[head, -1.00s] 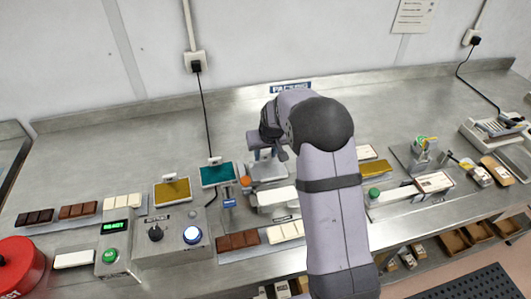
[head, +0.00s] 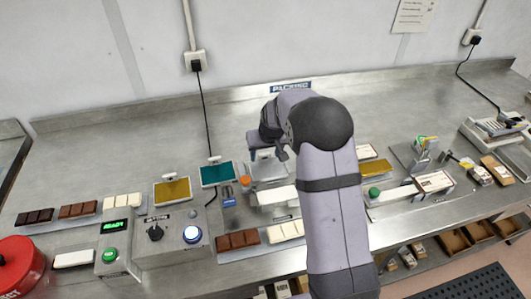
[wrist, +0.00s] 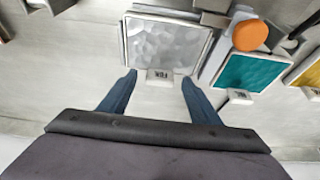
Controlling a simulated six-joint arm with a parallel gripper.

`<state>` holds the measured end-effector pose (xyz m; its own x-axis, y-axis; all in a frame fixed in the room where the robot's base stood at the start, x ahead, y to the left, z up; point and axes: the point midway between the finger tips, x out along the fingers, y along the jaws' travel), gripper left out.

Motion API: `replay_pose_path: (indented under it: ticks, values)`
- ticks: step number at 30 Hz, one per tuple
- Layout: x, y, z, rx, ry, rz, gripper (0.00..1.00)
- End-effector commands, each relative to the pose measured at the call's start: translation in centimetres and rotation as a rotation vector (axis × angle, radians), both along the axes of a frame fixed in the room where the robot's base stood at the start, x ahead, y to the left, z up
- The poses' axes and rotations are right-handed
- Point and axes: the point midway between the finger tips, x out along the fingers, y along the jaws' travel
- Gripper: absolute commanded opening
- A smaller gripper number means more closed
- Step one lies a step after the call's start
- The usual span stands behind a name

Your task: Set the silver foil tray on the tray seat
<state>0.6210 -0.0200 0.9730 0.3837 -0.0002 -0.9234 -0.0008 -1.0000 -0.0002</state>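The silver foil tray (wrist: 167,42) is a square, dimpled silver sheet with a pale rim and a small white lettered tab (wrist: 172,76) on its near edge in the wrist view. In the head view it shows partly behind my arm (head: 269,172). My gripper (wrist: 158,77) is open, its two blue fingers spread either side of the tab with gaps to both sides. Nothing is between the fingers except the view of the tab. Their height above it is hard to tell. I cannot pick out the tray seat with certainty.
A teal tray (head: 216,175) and a mustard tray (head: 172,190), each with a tab, lie left of the silver one. An orange knob (wrist: 250,35) stands close beside the silver tray. Chocolate bars (head: 237,240) line the front.

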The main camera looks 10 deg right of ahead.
Motion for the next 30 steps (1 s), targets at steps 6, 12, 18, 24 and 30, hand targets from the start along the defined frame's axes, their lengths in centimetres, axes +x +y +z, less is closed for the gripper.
replay_pose_path:
  ticks: [6,12,18,24,30]
  values:
    - [0.0,0.0,0.0,0.0,0.001,0.0,0.57]
    - [-0.3,0.0,0.7,0.0,0.0,0.0,0.57]
    - [-1.1,0.0,2.7,0.0,-0.004,0.0,0.57]
    - [-2.1,0.0,5.0,0.0,-0.003,0.0,0.57]
    - [-2.7,0.0,6.4,0.0,-0.001,0.0,0.57]
